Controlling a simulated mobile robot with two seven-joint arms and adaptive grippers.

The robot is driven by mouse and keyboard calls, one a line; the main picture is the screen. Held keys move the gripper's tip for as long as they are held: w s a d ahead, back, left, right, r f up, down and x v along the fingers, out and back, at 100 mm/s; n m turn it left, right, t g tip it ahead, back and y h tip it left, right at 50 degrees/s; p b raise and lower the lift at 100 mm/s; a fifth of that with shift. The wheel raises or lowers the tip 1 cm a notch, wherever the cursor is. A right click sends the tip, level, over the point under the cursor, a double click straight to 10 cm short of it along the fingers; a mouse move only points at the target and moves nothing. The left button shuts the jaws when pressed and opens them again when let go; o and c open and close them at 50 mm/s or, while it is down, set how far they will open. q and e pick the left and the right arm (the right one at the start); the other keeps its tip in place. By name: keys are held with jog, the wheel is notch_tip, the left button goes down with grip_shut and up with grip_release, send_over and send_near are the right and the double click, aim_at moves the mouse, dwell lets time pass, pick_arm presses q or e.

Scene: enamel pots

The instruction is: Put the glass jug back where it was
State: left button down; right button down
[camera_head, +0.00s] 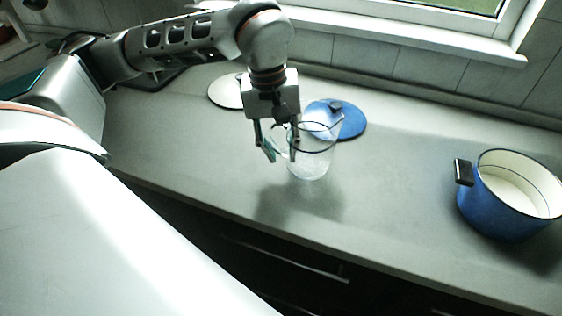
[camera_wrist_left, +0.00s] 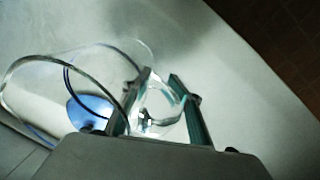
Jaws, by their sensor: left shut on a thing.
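The clear glass jug (camera_head: 313,162) is at the middle of the grey counter in the head view, upright as far as I can see. My left gripper (camera_head: 280,152) comes down at its left side and is shut on the jug's handle. In the left wrist view the two fingers (camera_wrist_left: 168,88) are on either side of the glass handle (camera_wrist_left: 160,112), and the jug's rim (camera_wrist_left: 45,60) shows to the left. Whether the jug's base touches the counter, I cannot tell. My right gripper is in neither view.
A blue lid (camera_head: 350,122) with a dark knob lies behind the jug. A white lid (camera_head: 226,93) lies further left, behind my gripper. A blue enamel pot (camera_head: 500,215) stands open at the right. The counter (camera_head: 400,170) between jug and pot is clear.

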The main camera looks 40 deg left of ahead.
aim_at(274, 123)
pick_arm(q)
jog(key=shift+f, duration=1.85)
jog(key=shift+f+b, duration=0.2)
jog(key=shift+b, duration=0.1)
jog(key=c, duration=1.5)
grip_release()
jog(key=shift+o, duration=0.2)
jog(key=shift+r, duration=0.55)
jog(key=r, duration=0.3)
jog(key=r+p, duration=0.1)
jog(key=r, duration=0.3)
jog(key=a+r, duration=0.1)
jog(key=r, duration=0.2)
jog(key=shift+s+r+p, duration=0.15)
jog(key=shift+s+p, duration=0.2)
jog(key=shift+p, duration=0.05)
jog(key=shift+s+r, duration=0.1)
jog(key=shift+r, duration=0.35)
